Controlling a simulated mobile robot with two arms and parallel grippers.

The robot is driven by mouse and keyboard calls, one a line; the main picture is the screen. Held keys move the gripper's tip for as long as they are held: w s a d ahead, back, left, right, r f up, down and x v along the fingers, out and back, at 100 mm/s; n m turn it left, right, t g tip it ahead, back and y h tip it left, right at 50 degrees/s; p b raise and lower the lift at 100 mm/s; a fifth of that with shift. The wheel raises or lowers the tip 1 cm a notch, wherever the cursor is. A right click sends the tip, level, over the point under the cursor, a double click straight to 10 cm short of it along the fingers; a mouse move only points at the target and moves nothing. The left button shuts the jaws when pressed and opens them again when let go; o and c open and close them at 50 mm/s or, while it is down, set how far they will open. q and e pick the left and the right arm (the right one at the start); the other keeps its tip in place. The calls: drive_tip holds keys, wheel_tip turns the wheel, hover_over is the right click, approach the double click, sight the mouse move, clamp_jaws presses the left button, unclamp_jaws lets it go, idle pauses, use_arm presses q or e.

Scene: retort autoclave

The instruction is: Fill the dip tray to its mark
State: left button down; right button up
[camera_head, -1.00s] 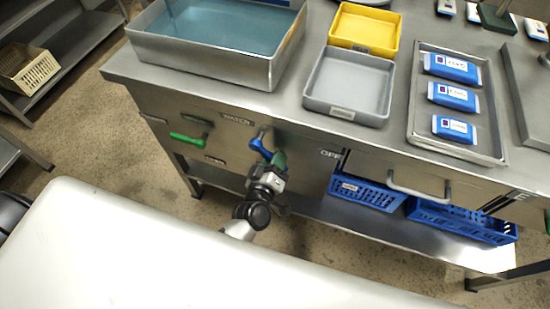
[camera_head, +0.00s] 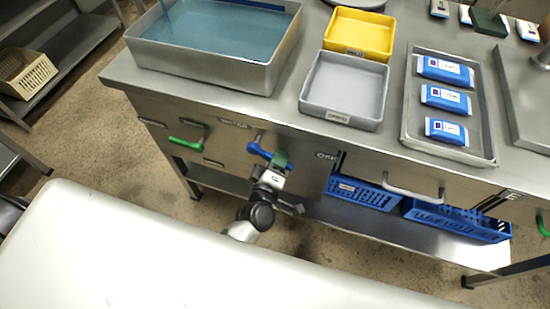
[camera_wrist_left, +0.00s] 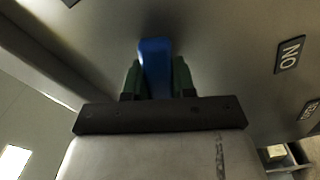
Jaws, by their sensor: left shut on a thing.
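The dip tray (camera_head: 205,62) is a deep grey metal tray at the upper left of the bench, holding blue-green water (camera_head: 225,28). A thin stream shows at its far left; I cannot make out a fill mark. On the bench front below it is a blue lever handle (camera_head: 257,149). My left gripper (camera_head: 279,162) is shut on this lever. In the left wrist view the blue lever (camera_wrist_left: 155,66) stands between my green fingers. My right gripper is not in view.
A green lever (camera_head: 186,144) sits left of the blue one. A grey tray (camera_head: 345,92), a yellow tray (camera_head: 360,33) and a metal tray (camera_head: 483,151) with blue packs stand to the right. A drawer handle (camera_head: 413,192) and blue crates (camera_head: 455,221) are at the lower right.

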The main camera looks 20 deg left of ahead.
use_arm(q)
drive_tip(key=r+n, duration=0.1)
drive_tip(key=r+n+p, duration=0.1)
drive_tip(key=n, duration=0.1)
drive_tip(key=shift+d+r+n, duration=0.1)
drive_tip(key=shift+d+n, duration=0.15)
drive_tip(key=shift+n, duration=0.05)
drive_tip(key=shift+r+n, duration=0.3)
drive_tip(key=shift+n, duration=0.3)
drive_tip(key=c, duration=0.9)
unclamp_jaws()
drive_tip(key=s, duration=1.1)
drive_tip(key=shift+a+b, duration=0.15)
drive_tip(key=shift+b, duration=0.15)
drive_tip(key=shift+w, duration=0.1)
